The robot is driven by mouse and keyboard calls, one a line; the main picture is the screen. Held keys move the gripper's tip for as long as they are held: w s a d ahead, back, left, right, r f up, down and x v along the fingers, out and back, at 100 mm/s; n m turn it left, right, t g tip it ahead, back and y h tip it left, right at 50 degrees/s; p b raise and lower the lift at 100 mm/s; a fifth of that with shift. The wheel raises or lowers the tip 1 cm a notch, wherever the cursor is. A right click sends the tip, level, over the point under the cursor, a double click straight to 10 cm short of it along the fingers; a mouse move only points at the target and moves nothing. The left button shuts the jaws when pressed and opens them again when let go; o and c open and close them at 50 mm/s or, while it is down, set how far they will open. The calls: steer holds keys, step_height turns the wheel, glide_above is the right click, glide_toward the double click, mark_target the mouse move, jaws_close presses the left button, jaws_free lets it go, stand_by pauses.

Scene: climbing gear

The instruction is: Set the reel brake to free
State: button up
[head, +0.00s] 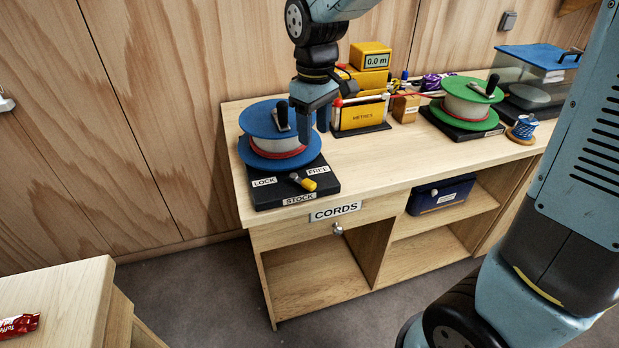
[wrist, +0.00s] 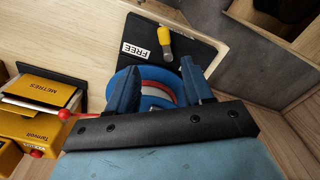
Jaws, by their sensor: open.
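The stock reel has blue flanges (head: 262,122) and pale cord with a red band, and stands on a black base (head: 265,199). A small brake lever with a yellow grip (head: 309,185) sits at the base's front, between a LOCK label (head: 264,182) and a FREE label (head: 318,170). Its grip points to the front right in the head view. In the wrist view, the yellow grip (wrist: 164,36) shows beyond my fingertips, beside the FREE label (wrist: 139,50); LOCK is not visible there. My gripper (head: 314,122) is open and empty, pointing down above the reel's right side, apart from the lever.
A green reel (head: 468,100) is farther right. The bench top (head: 380,160) in front is clear. A wooden wall stands behind.

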mark_target(309, 182)
steer(key=f, duration=0.9)
steer(key=a+f, duration=0.1)
steer(key=f, duration=0.4)
steer(key=shift+f, duration=0.25)
jaws_close()
